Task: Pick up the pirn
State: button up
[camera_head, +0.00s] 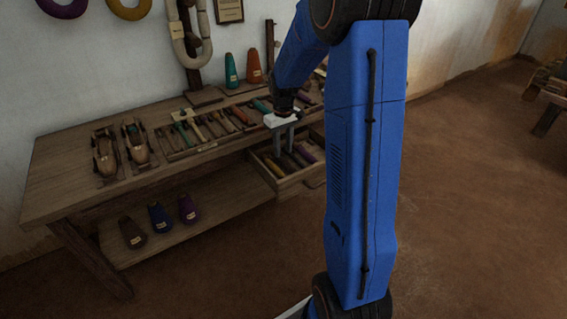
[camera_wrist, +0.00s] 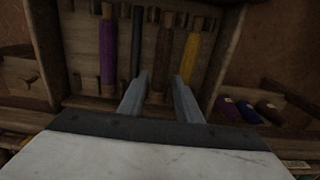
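Several pirns lie side by side in an open wooden drawer (camera_head: 288,187) under the bench. In the wrist view they are a purple pirn (camera_wrist: 107,50), a dark grey one (camera_wrist: 137,40), a dark brown one (camera_wrist: 162,52) and a yellow one (camera_wrist: 189,56). The purple pirn also shows at the drawer's right in the head view (camera_head: 305,153). My gripper (camera_head: 285,152) points down over the drawer. In the wrist view its fingers (camera_wrist: 160,78) are apart with nothing held, and the brown pirn lies in line with the gap. Their height above the pirns is unclear.
The wooden bench (camera_head: 65,177) carries two shuttles (camera_head: 137,143) and a tray of tools (camera_head: 205,128). Several coloured cones (camera_head: 160,217) stand on the lower shelf. The drawer walls surround the pirns closely. Open floor (camera_head: 470,200) lies to the right.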

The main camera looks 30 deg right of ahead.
aim_at(284, 159)
notch_tip(284, 159, down, 5)
jog(key=shift+s+r, duration=0.1)
jog(key=shift+s, duration=0.05)
jog(key=shift+c, duration=0.3)
grip_shut()
jog(key=shift+r, duration=0.1)
